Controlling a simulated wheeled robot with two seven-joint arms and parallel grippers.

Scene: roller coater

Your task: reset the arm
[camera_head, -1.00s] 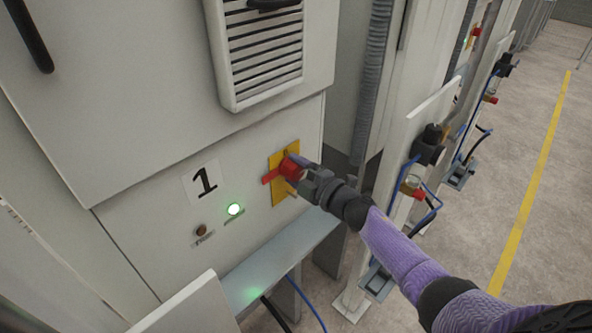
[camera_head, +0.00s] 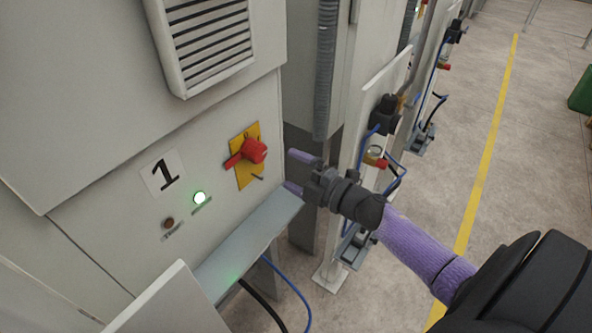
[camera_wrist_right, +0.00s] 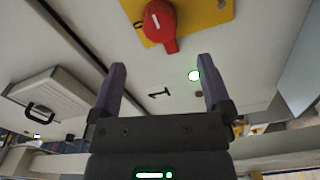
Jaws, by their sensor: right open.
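My right gripper (camera_head: 296,172) is open and empty in the head view, to the right of the red rotary switch (camera_head: 252,152) and apart from it. My purple and black right arm reaches in from the lower right. The switch sits on a yellow plate (camera_head: 245,178) on the grey cabinet. In the right wrist view my right gripper (camera_wrist_right: 162,80) shows two spread fingers with nothing between them. The red switch (camera_wrist_right: 160,24) on its yellow plate (camera_wrist_right: 205,12) lies beyond the fingertips. My left gripper is not in view.
The cabinet (camera_head: 110,215) has a "1" label (camera_head: 163,174), a lit green lamp (camera_head: 199,198) and a dark button (camera_head: 168,223). A grey ledge (camera_head: 250,240) juts out below. Posts and blue hoses (camera_head: 360,150) stand behind the arm. Open floor (camera_head: 480,120) lies to the right.

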